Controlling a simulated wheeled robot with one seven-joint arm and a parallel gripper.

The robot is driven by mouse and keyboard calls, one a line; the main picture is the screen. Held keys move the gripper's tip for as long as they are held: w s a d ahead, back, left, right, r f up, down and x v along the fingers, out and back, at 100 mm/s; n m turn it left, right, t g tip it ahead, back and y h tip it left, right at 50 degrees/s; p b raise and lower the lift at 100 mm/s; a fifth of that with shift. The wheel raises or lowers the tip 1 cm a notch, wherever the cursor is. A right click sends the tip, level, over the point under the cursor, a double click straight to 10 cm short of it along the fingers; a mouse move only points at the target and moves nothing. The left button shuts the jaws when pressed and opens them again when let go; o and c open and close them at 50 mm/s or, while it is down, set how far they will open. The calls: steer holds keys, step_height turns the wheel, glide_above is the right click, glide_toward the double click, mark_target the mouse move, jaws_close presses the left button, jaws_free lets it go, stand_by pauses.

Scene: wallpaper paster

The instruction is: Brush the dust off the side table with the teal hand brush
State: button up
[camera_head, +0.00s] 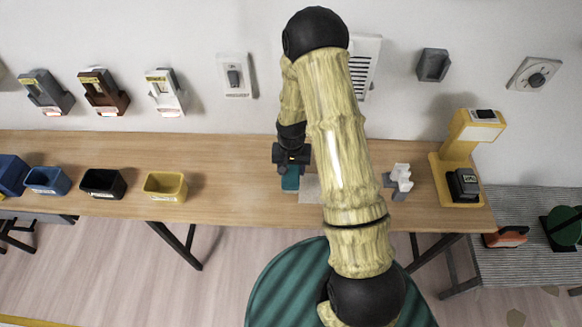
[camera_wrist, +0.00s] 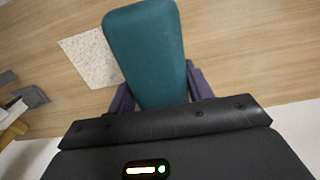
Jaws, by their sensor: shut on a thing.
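The teal hand brush (camera_head: 290,180) is in my gripper (camera_head: 291,163), over the long wooden table (camera_head: 235,205). In the wrist view the teal brush (camera_wrist: 146,50) fills the space between the dark purple fingers of my gripper (camera_wrist: 160,93), which is shut on it. Its bristles are hidden, and I cannot tell whether it touches the tabletop. A pale speckled patch (camera_head: 309,189), possibly dust, lies on the wood just right of the brush. It shows left of the brush in the wrist view (camera_wrist: 88,60). I cannot tell which table is the side table.
Yellow (camera_head: 165,187), black (camera_head: 101,184) and blue bins stand on the left of the wooden table. A grey-white holder (camera_head: 400,178) and a yellow stand (camera_head: 463,145) are on the right. A round green striped surface (camera_head: 275,290) is in front; a grey striped one (camera_head: 525,265) is at right.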

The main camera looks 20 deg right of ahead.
steer(key=shift+f+b, duration=1.7)
steer(key=shift+f, duration=1)
steer(key=n, duration=0.1)
steer(key=f+n, duration=0.1)
steer(key=n, duration=0.1)
steer(key=shift+n, duration=0.3)
steer(key=shift+w+a, duration=0.1)
